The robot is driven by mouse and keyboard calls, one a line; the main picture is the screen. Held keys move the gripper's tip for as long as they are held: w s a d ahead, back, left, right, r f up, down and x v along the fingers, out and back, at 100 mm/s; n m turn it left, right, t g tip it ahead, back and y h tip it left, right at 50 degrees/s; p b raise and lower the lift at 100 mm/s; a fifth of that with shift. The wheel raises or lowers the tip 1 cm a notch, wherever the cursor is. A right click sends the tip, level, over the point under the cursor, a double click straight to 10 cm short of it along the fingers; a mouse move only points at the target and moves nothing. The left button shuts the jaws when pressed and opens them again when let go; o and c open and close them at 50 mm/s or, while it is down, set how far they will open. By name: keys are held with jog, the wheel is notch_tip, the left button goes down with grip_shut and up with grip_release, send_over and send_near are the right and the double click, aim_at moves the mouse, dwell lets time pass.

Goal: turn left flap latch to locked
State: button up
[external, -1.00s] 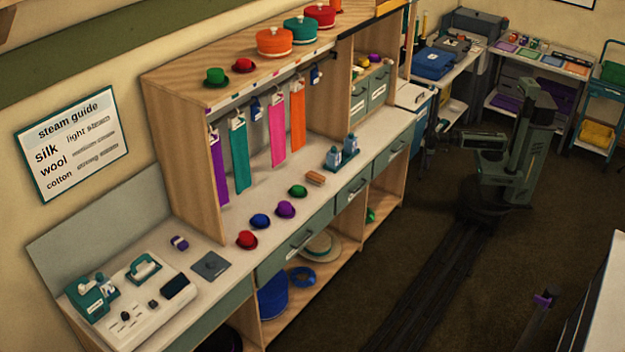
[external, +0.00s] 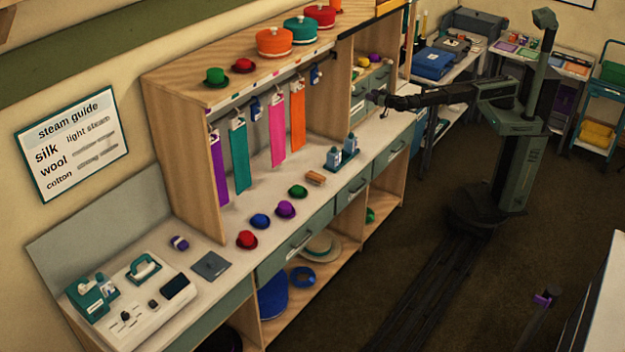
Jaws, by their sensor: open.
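Two small green panels with pale labels sit side by side in the right-hand compartment of the wooden shelf unit: a left panel (external: 358,107) and a right panel (external: 381,76). They look like flaps, but I cannot make out a latch or its position at this size. My gripper (external: 374,97) is open at the end of my outstretched arm, in front of these panels and partly covering them. I cannot tell whether it touches either one. Nothing shows between its fingers.
Small coloured hats, a brush and a teal tray with bottles (external: 341,154) stand on the counter (external: 225,235) below. Coloured ribbons (external: 277,130) hang left of the panels. A steam station (external: 135,300) is at the near left. The floor rail's strip (external: 420,300) is clear.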

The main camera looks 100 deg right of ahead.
jog(key=x, duration=1.1)
jog(key=shift+s+f, duration=0.15)
jog(key=shift+f, duration=0.05)
jog(key=shift+d, duration=0.1)
jog(key=c, duration=0.9)
